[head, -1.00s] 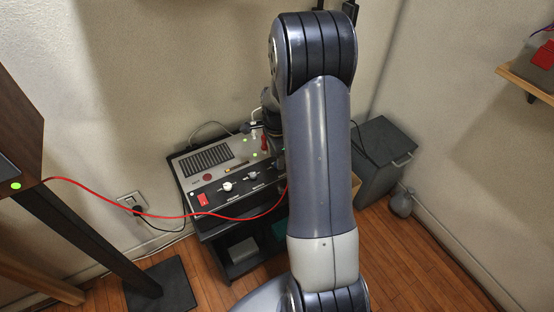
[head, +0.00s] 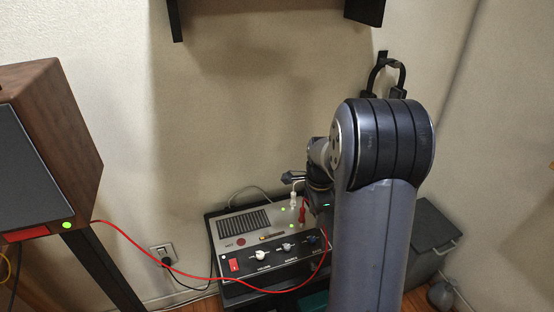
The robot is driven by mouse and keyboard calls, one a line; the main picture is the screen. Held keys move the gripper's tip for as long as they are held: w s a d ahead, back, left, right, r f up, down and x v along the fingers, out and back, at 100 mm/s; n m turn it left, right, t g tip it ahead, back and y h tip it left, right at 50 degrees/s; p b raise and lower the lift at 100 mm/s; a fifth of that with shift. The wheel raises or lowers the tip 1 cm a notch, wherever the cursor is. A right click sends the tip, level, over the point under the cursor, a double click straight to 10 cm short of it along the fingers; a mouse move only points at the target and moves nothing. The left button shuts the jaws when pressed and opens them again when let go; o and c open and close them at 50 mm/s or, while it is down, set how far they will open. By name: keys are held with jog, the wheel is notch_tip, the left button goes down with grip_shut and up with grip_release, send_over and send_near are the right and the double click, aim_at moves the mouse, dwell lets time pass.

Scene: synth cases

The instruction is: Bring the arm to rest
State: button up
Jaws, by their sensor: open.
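My arm (head: 375,235) rises from the bottom of the picture, right of the middle, and bends at a large dark joint. Its wrist folds away behind that joint to the left. My gripper (head: 293,178) shows small beyond the wrist, open, above the back right part of a grey control box. I see nothing held in it, though the arm hides part of that area.
A red cable (head: 190,273) runs from the wooden speaker (head: 75,130) at the left to the box. Black headphones (head: 385,75) hang on the wall behind my arm. A grey bin (head: 430,235) stands at the right. A dark shelf (head: 275,5) is overhead.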

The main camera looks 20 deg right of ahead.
aim_at(313, 238)
notch_tip(313, 238, down, 10)
jog(key=shift+f+b, duration=0.15)
jog(key=shift+b, duration=0.3)
